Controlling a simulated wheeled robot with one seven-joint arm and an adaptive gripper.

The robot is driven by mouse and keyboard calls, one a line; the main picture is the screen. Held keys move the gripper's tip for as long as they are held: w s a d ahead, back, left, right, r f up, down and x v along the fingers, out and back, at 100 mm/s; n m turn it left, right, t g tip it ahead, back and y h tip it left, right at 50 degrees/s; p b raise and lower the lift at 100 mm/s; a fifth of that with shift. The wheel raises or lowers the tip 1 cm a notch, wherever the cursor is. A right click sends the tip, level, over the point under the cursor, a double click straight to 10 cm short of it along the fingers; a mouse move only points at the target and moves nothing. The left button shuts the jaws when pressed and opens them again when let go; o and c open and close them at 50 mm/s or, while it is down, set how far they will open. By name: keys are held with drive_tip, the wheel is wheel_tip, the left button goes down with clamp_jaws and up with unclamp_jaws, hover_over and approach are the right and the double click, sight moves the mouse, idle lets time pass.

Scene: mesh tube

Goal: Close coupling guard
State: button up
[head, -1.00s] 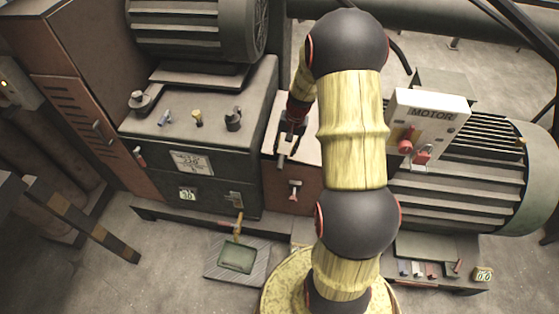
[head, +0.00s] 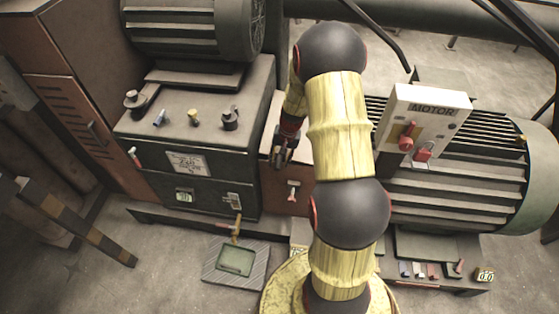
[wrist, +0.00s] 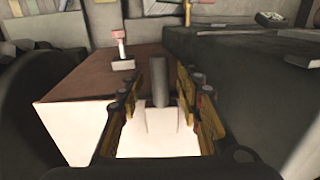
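The coupling guard (head: 283,202) appears to be the red-brown box with a pale top between the grey gearbox and the motor. In the wrist view its brown side (wrist: 90,88) and pale face (wrist: 75,125) show. A small red-topped latch (head: 292,187) is on its front; it also shows in the wrist view (wrist: 121,48). My gripper (head: 283,155) is over the guard, and in the wrist view (wrist: 159,92) its fingers are apart. A dark upright post (wrist: 159,82) shows between them, with gaps on both sides. Contact cannot be told. My arm hides part of the guard.
The gearbox (head: 205,135) with small fittings on top stands left. The motor (head: 450,180) and its MOTOR switch box (head: 425,118) stand right. A drip tray (head: 236,260) lies on the floor in front, with a striped barrier (head: 85,228) at the left.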

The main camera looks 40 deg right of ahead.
drive_tip(key=shift+c, duration=1.2)
clamp_jaws()
